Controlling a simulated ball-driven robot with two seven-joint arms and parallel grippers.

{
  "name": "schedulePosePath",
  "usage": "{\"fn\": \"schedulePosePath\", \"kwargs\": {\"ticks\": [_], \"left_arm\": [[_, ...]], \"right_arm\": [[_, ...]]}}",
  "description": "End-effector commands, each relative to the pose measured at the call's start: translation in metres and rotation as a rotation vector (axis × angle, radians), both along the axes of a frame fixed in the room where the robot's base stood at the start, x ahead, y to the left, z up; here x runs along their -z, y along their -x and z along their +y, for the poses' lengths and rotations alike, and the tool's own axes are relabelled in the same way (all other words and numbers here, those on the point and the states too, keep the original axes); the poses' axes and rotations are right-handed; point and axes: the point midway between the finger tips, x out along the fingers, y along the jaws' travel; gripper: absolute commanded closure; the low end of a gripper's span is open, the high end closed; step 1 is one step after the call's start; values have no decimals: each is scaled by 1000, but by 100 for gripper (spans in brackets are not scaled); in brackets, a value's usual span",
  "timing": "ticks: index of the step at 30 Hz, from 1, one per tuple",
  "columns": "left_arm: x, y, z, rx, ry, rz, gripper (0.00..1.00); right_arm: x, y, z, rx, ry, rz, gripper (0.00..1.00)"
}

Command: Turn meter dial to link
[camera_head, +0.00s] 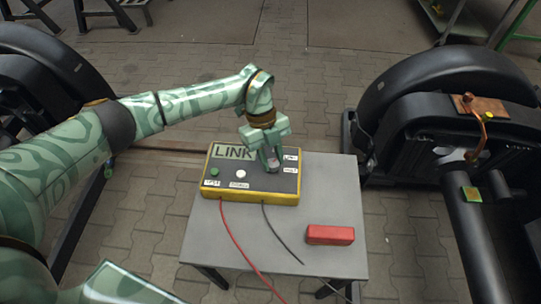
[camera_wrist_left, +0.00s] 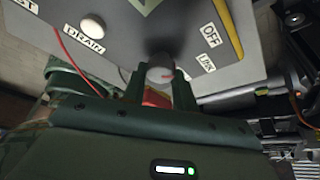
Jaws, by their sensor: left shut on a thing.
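The meter (camera_head: 222,193) is a yellow-edged box with a grey top on a small table. It carries a large LINK sign (camera_head: 233,152), a green button (camera_head: 215,171) and a white button (camera_head: 241,174). My left gripper (camera_head: 271,161) points down at the right part of the meter's top. It is shut on the round grey dial (camera_wrist_left: 160,74), which shows between the fingers in the left wrist view. A red mark shows on the dial's face; its exact setting is hard to tell. An OFF label (camera_wrist_left: 210,35) and a small LINK label (camera_wrist_left: 205,62) sit beside the dial.
The grey table (camera_head: 240,240) also holds a red block (camera_head: 330,235). A red cable (camera_head: 232,235) and a dark cable (camera_head: 278,235) run from the meter over the table's front. A large black bogie (camera_head: 440,90) with a copper-coloured part stands at right. Paved floor surrounds the table.

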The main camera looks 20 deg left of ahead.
Motion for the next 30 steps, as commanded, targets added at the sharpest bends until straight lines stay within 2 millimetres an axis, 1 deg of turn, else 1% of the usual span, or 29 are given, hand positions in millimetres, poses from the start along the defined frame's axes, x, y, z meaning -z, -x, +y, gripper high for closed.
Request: {"fn": "schedulePosePath", "kwargs": {"ticks": [6,12,29,30], "left_arm": [[0,-1,0,128,-2,0,94],[0,-1,-1,200,-1,-2,94],[1,-1,-1,229,-1,0,94],[1,-1,-1,229,-1,0,60]], "right_arm": [[-2,0,-5,-5,7,2,64],[-2,1,-9,-4,13,2,64],[-3,0,-10,-4,14,1,64],[-3,0,-10,-5,13,1,64]]}}
